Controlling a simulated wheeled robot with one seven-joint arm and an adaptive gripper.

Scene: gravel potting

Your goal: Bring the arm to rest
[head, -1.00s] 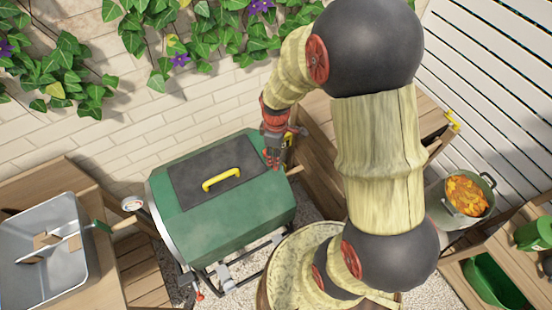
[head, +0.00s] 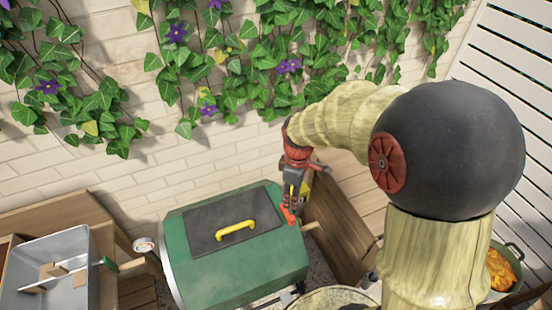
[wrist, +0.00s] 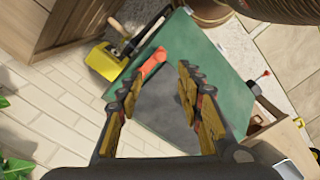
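My gripper (head: 290,212) hangs at the end of my arm, fingers pointing down, at the right end of the green drum (head: 240,262) in the head view. In the wrist view my gripper (wrist: 150,92) has its two yellow-padded fingers spread apart, with nothing between them. Beyond the fingers the green drum (wrist: 217,75) and its dark grey lid panel show. My arm reaches in from the right of the head view, with its large dark joint near the camera.
The drum's lid has a yellow handle (head: 236,231). A metal tray (head: 72,292) stands at the left. A pot of orange leaves (head: 500,270) stands at the right, partly behind my arm. Ivy (head: 290,60) covers the wall behind. A yellow object (wrist: 104,62) shows in the wrist view.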

